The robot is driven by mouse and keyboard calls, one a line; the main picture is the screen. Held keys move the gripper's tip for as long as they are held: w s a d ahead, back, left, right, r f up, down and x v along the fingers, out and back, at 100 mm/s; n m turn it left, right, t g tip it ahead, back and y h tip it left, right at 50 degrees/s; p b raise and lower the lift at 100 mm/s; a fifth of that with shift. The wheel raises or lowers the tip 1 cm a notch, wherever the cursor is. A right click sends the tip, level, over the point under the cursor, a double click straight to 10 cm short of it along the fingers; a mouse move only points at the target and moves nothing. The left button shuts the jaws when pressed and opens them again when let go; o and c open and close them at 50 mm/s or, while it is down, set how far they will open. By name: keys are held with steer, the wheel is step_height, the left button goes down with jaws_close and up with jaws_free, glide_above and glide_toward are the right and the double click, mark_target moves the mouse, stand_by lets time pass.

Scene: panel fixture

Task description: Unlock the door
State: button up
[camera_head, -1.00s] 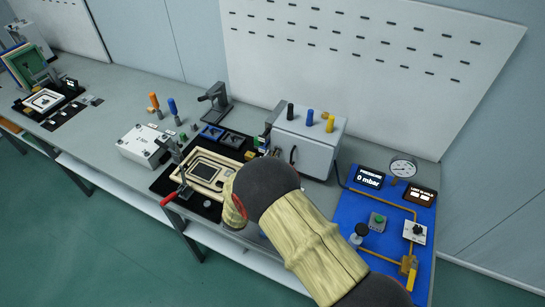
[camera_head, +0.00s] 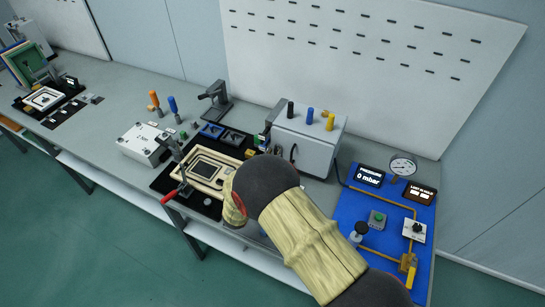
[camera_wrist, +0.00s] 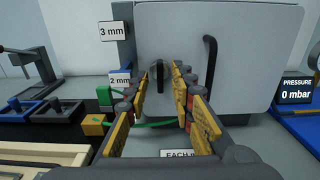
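The door (camera_wrist: 225,75) is the light grey front panel of a grey cabinet (camera_head: 318,124). In the wrist view a dark upright turn-knob (camera_wrist: 160,77) sits on the door's left part, and a black curved handle (camera_wrist: 210,62) is to its right. My gripper (camera_wrist: 162,80) faces the door with its yellow-padded fingers apart, one on each side of the knob. I see a gap on both sides of the knob; whether the tips reach around its full depth is unclear. The door looks closed. In the head view my arm hides most of the gripper.
A green block (camera_wrist: 105,95) and a yellow block (camera_wrist: 95,124) are left of the fingers, by "3 mm" and "2 mm" labels. Black, blue and yellow cylinders (camera_head: 310,117) stand on the cabinet. A blue pressure panel (camera_head: 350,210) is right; a framed fixture (camera_head: 207,168) is left.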

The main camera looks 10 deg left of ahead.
steer(key=v, duration=1.2)
stand_by(0.5)
